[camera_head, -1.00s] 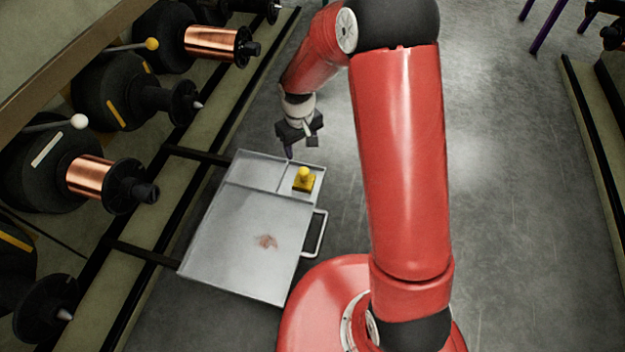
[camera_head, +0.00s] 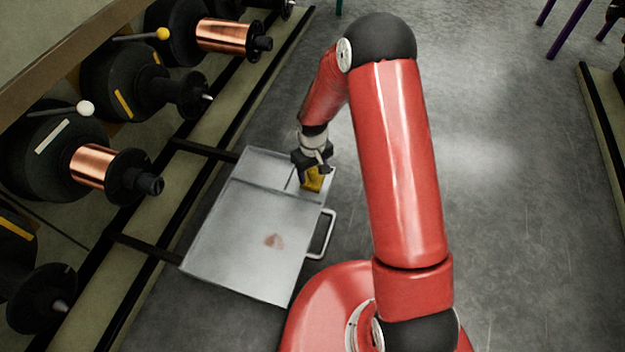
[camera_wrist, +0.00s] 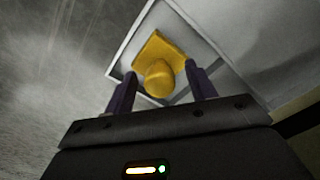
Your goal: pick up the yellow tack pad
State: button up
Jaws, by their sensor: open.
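The yellow tack pad (camera_head: 313,181) has a square base with a rounded knob on top. It sits in the small far-right compartment of the grey metal tray (camera_head: 236,238). My gripper (camera_head: 309,176) is over it and hides part of it in the head view. In the wrist view the pad (camera_wrist: 160,62) lies between and beyond my two dark purple fingers (camera_wrist: 160,92). The fingers are apart, one on each side of the knob. I cannot tell whether either finger touches it.
The tray has a handle (camera_head: 322,234) on its right side and a reddish smudge (camera_head: 273,241) on its large surface. A rack with black and copper spools (camera_head: 94,166) runs along the left. Open grey floor (camera_head: 500,200) lies to the right.

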aim_at(312, 169)
jog(key=shift+c, duration=0.5)
jog(key=c, duration=1.1)
jog(key=shift+r, duration=0.1)
notch_tip(312, 169, up, 20)
jog(key=p, duration=0.4)
